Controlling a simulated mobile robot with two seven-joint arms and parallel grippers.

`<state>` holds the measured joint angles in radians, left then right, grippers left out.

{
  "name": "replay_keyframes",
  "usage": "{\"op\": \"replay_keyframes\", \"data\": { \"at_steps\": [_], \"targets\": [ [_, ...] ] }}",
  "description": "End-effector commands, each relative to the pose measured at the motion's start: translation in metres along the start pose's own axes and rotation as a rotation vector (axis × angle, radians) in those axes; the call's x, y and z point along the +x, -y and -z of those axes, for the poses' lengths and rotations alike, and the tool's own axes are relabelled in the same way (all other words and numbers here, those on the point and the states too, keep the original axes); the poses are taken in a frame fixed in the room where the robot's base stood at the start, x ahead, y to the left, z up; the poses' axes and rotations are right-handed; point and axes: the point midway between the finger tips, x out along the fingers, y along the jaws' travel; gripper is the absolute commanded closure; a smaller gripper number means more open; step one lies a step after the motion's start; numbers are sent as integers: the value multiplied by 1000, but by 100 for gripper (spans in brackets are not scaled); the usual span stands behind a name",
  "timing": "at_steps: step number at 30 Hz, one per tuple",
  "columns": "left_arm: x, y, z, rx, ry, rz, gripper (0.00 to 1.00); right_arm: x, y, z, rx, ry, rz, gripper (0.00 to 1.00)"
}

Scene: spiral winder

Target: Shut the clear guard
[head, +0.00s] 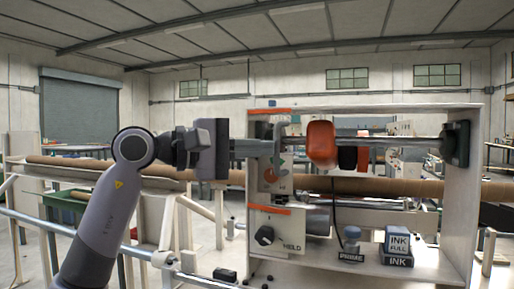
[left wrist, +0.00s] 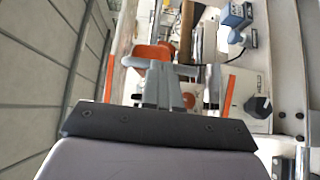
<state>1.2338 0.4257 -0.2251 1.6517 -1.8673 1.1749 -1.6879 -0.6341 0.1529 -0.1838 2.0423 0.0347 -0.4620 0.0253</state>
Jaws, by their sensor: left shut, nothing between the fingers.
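My left gripper (head: 280,148) reaches in from the left at the upper left of the white machine housing. Its fingers are shut with nothing between them. In the left wrist view the closed fingertips (left wrist: 172,72) lie by orange-edged white panels. A pale horizontal bar (head: 400,142) crosses the housing's upper opening to a dark end block (head: 457,145). I cannot tell whether this bar is part of the clear guard. The guard's transparent pane cannot be made out for certain, nor its angle. Contact between the fingertips and the guard cannot be judged. My right gripper is not in view.
A red-orange rounded part (head: 322,144) hangs inside the housing (head: 466,205). A brown tube (head: 390,187) runs across behind. A bench (head: 55,200) stands at left.

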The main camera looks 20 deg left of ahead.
Motion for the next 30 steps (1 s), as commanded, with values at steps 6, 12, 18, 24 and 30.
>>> {"op": "replay_keyframes", "data": {
  "at_steps": [6,12,18,24,30],
  "targets": [
    [4,-2,0,2,-3,2,100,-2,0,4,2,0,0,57],
    [18,-2,0,2,-3,2,100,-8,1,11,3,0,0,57],
    [26,-1,0,1,-2,-1,100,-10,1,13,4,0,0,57],
    [27,-1,0,1,-2,-2,100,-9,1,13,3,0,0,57],
    [26,-1,0,1,-2,-3,100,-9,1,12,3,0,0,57]
  ]
}}
